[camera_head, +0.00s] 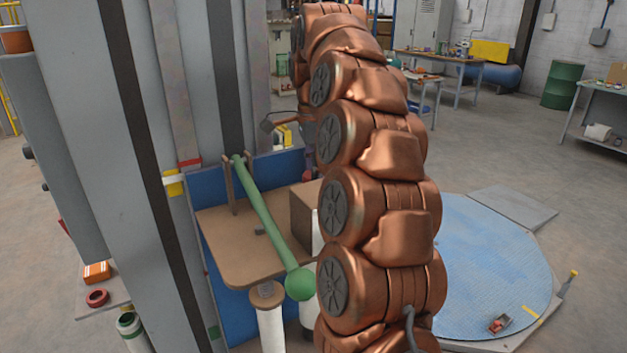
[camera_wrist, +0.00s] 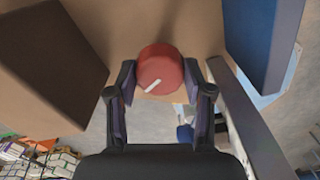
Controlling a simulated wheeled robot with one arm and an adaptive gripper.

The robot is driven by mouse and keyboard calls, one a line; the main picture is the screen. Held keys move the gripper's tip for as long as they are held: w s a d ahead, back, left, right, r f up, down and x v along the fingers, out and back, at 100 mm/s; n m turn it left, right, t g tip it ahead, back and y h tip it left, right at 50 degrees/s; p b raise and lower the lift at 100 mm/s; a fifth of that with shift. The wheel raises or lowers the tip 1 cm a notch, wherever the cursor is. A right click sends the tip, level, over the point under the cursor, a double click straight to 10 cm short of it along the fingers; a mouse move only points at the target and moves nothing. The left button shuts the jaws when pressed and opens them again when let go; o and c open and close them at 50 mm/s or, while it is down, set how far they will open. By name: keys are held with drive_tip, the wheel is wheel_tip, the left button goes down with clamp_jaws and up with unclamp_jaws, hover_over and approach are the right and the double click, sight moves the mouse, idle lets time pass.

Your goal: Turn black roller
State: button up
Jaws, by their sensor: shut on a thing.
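In the wrist view, a round red knob (camera_wrist: 160,66) with a white line on its face sits at a tan panel. My gripper (camera_wrist: 159,84) has a dark finger on each side of the knob and is shut on it. The white line slants from lower left to upper right. I cannot make out a black roller in either view. In the head view, my copper-coloured arm hides my gripper, and I cannot clearly make out the knob there.
A tan board (camera_head: 233,262) carries a long green lever with a ball end (camera_head: 299,284) and a brown box (camera_head: 303,212). Grey columns stand at left. A blue round platform (camera_head: 490,262) lies on the floor at right. A brown block (camera_wrist: 50,60) flanks the knob.

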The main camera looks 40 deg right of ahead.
drive_tip(key=n, duration=0.3)
drive_tip(key=shift+n, duration=0.4)
drive_tip(key=n, duration=0.4)
drive_tip(key=shift+n, duration=0.3)
drive_tip(key=n, duration=0.4)
drive_tip(key=shift+r, duration=0.1)
drive_tip(key=n+p, duration=0.1)
drive_tip(key=n, duration=0.3)
drive_tip(key=n+p, duration=0.1)
drive_tip(key=n, duration=0.5)
drive_tip(key=shift+p, duration=0.35)
drive_tip(key=n+p, duration=0.2)
drive_tip(key=n, duration=0.5)
